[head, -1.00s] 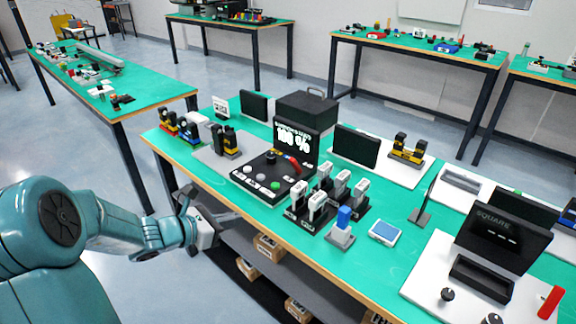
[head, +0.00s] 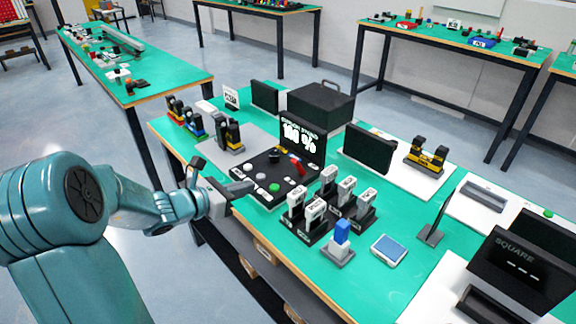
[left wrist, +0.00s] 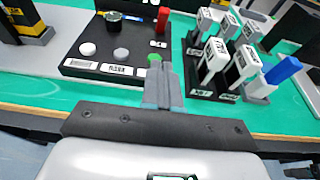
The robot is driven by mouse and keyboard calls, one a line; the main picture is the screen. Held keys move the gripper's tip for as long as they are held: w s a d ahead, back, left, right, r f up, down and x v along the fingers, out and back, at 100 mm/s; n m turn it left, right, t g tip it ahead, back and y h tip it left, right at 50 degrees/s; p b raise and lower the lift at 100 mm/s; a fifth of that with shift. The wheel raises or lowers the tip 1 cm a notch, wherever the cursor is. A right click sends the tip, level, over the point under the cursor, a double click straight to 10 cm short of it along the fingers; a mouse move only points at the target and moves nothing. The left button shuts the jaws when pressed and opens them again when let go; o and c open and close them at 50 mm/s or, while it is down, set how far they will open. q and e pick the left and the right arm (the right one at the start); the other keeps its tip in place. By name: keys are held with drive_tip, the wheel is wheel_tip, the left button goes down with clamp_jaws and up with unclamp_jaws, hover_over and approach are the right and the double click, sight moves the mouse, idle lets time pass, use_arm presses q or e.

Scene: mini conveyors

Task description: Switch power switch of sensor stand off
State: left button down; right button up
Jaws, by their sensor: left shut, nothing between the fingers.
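The black sensor stand console (head: 268,200) has an upright display (head: 305,134) that reads 100 %. On its panel are a red lever switch (head: 297,165), a black knob (head: 273,155), a green button (head: 274,187) and pale round buttons. The display heading is too small to read surely. My left gripper (head: 247,187) is shut and empty at the console's front edge. In the left wrist view, the shut fingers (left wrist: 163,85) point at the panel just below the green button (left wrist: 154,60), partly covering it; the red lever (left wrist: 163,20) stands behind. My right gripper is out of view.
White-headed tools in black holders (head: 315,215) and a blue-topped block (head: 341,235) stand right of the console. Yellow-black devices (head: 229,132) stand on its left. A black case (head: 322,105) is behind. The table's front edge lies under my left arm.

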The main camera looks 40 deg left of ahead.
use_arm(q)
approach(294, 165)
drive_tip(key=w+f, duration=0.2)
drive_tip(key=f, duration=0.1)
drive_tip(key=shift+d+f, duration=0.15)
drive_tip(key=shift+f, duration=0.05)
drive_tip(key=shift+w+r, duration=0.35)
drive_tip(key=shift+w, duration=0.25)
drive_tip(key=shift+w+r, duration=0.35)
drive_tip(key=shift+w, duration=0.25)
drive_tip(key=shift+w+r+p, duration=0.25)
drive_tip(key=shift+w+p, duration=0.1)
drive_tip(key=shift+w, duration=0.2)
drive_tip(key=shift+d, duration=0.1)
drive_tip(key=shift+r, duration=0.1)
